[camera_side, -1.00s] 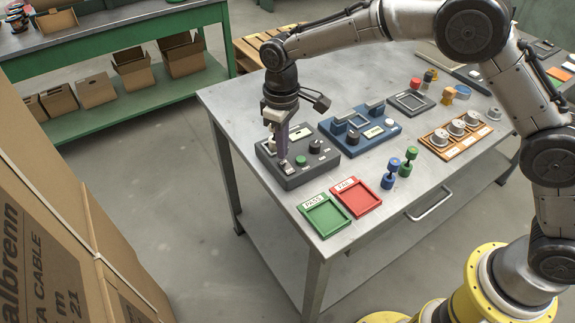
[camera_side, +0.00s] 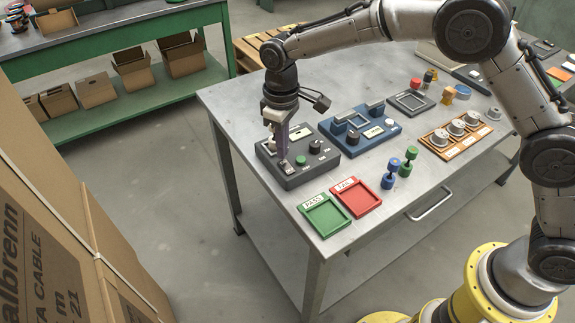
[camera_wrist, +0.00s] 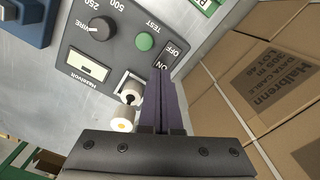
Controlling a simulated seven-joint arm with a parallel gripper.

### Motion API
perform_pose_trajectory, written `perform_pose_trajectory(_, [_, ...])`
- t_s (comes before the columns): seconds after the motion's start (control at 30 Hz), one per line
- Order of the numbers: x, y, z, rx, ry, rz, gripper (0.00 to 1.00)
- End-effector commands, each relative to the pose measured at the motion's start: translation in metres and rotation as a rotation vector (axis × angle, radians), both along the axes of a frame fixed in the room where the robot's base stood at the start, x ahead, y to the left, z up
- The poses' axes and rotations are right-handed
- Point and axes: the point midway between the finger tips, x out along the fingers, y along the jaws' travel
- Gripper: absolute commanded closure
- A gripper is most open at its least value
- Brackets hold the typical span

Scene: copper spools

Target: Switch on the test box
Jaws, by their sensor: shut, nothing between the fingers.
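The grey test box (camera_side: 325,162) stands near the left end of the metal table. It has a green TEST button (camera_side: 301,160), which also shows in the wrist view (camera_wrist: 145,41), and a black dial (camera_wrist: 101,28). ON and OFF labels (camera_wrist: 167,55) sit by the switch spot. My gripper (camera_side: 284,161) is shut and empty, pointing down over the box's near left part. In the wrist view, its dark purple fingers (camera_wrist: 157,76) end right beside the ON label. They cover the switch lever, so its position and any touch cannot be told.
A blue device (camera_side: 382,137) is right of the box.

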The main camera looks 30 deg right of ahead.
Motion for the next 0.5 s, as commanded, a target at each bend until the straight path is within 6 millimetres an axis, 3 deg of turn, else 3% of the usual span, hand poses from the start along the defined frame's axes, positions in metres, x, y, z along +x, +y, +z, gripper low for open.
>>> perform_pose_trajectory(0.5, [-0.0001,0.0000,-0.0036,0.000,0.001,0.000,1.00])
